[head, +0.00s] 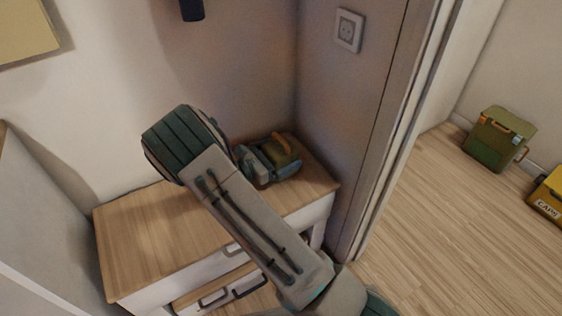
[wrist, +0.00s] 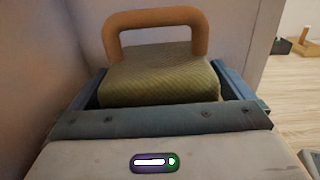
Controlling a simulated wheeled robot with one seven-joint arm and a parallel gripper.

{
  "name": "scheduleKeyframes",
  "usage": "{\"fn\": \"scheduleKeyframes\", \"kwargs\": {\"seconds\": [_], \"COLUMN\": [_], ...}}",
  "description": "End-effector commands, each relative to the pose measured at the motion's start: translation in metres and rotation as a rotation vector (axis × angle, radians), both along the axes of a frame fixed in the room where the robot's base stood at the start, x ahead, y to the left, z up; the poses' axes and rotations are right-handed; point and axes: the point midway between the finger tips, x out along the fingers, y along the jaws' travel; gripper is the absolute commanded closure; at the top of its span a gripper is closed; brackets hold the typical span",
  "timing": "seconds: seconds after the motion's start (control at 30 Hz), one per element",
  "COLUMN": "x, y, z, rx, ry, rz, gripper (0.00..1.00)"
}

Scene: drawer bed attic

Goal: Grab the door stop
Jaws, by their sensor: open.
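The door stop (head: 284,150) is an olive-green ribbed block with an orange-brown loop handle. It sits on the wooden top of the drawer cabinet (head: 150,235), near the back right corner by the wall. In the wrist view the door stop (wrist: 160,78) is straight ahead, its handle standing up at the far side. My gripper (head: 268,163) is open at the door stop, with one blue-grey finger on each side of it in the wrist view (wrist: 160,92). I cannot tell whether either finger touches it. The door stop's near lower part is hidden by my gripper.
Walls stand close behind and to the right of the cabinet top, with a socket (head: 348,30) above. The cabinet top left of my arm is clear. A green box (head: 497,140) and a yellow box (head: 547,195) stand on the floor at the far right.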

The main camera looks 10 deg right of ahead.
Motion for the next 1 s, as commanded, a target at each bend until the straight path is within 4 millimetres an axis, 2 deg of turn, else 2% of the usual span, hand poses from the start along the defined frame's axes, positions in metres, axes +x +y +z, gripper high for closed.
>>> {"fn": "scheduleKeyframes", "kwargs": {"seconds": [0.13, 0.17, 0.43, 0.47, 0.77, 1.0], "x": [0.000, 0.000, 0.000, 0.000, 0.000, 0.001], "y": [0.001, 0.001, 0.001, 0.000, 0.000, 0.001], "z": [0.001, 0.001, 0.000, 0.003, 0.005, 0.024], "rx": [0.000, 0.000, 0.001, -0.002, -0.002, -0.001], "ry": [0.000, 0.000, 0.000, -0.003, -0.004, -0.006], "rz": [0.001, 0.001, 0.001, 0.000, 0.000, 0.000], "gripper": [0.00, 0.03, 0.78, 0.80, 0.80, 0.80]}}
